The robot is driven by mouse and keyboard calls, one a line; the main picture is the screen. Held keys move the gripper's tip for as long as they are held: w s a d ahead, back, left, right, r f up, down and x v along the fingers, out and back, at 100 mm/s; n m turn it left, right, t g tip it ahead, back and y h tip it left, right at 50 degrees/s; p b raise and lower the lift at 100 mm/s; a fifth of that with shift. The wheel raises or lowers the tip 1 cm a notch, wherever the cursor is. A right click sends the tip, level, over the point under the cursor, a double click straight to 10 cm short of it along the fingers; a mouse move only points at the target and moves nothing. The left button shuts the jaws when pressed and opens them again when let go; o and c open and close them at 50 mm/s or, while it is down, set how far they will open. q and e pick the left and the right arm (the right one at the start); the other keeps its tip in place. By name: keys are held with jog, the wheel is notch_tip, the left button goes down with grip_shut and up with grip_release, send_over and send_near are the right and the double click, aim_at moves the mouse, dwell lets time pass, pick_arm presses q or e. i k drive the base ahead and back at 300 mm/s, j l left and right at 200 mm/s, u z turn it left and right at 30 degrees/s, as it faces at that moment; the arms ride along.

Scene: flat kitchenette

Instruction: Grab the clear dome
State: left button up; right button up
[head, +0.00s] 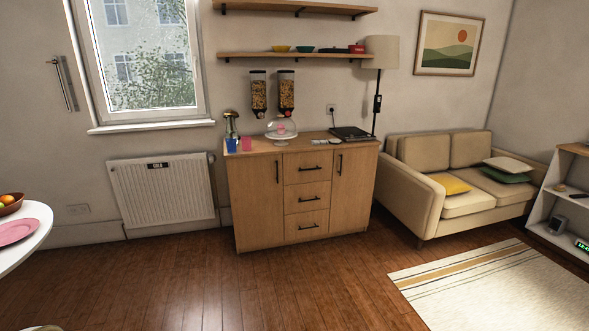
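The clear dome (281,125) sits on a white cake stand (281,139) on top of the wooden cabinet (304,149), toward the middle of its top. Something pink (281,128) shows through the dome. The cabinet stands against the far wall, some distance away across the floor. Neither of my grippers shows in the head view.
A blue cup (231,145) and a pink cup (247,144) stand left of the dome. Two cereal dispensers (273,91) hang above it. A dark flat device (352,133) lies to the right. The wooden floor (300,285) before the cabinet is clear. A round white table (36,240) is at left.

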aim_at(281, 127)
jog(key=i, duration=3.25)
